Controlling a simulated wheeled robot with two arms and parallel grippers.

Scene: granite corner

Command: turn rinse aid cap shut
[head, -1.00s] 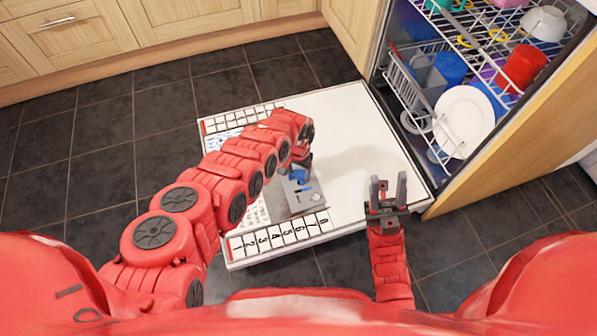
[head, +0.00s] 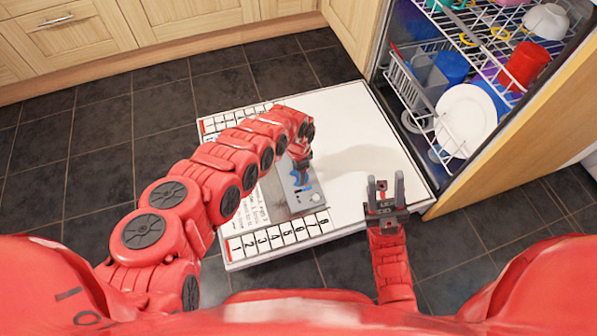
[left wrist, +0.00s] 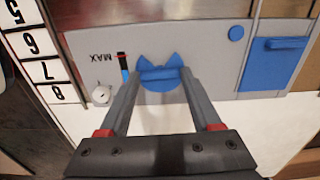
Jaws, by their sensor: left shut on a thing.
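The blue rinse aid cap (left wrist: 160,76), with two pointed wings and a raised bar, sits in the grey dispenser panel (left wrist: 205,50) beside a "MAX" mark. My left gripper (left wrist: 158,82) is shut on the cap, one finger on each side of it. In the head view the left gripper (head: 300,170) reaches down to the panel on the open dishwasher door, partly hiding the blue parts. My right gripper (head: 385,190) is open and empty over the door's near right edge.
A blue flap (left wrist: 272,62) and a small blue round button (left wrist: 236,33) are on the same panel. The white open door (head: 350,125) is mostly clear. The racks (head: 425,110) hold dishes, including a white plate (head: 465,120) and a red cup (head: 523,65).

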